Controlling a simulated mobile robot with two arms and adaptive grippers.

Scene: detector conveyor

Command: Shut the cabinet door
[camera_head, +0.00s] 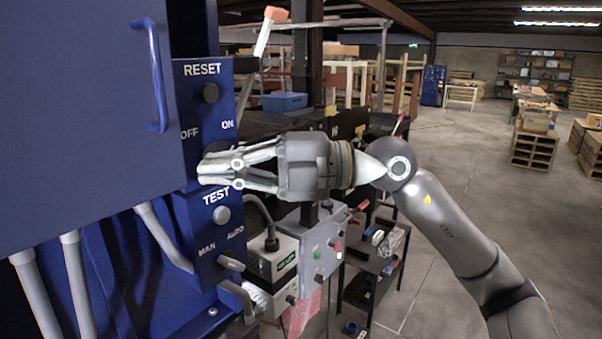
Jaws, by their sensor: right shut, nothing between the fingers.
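The cabinet door (85,120) is a large flat blue panel filling the upper left of the view, with a blue vertical bar handle (158,75) near its right edge. How far it stands open cannot be told from this view. My right gripper (203,172) comes in from the right with its fingers shut and empty. Its tips point left, just beside the door's lower right edge, and overlap the blue control panel (219,105) between the RESET and TEST labels. Whether the tips touch the door or panel cannot be told. My left gripper is out of view.
Grey pipes (77,280) run below the door. A selector lever (231,264) sticks out under the TEST button (221,215). A grey button box (322,250) and a dark shelf cart (375,265) stand below my right arm. Open floor lies to the right.

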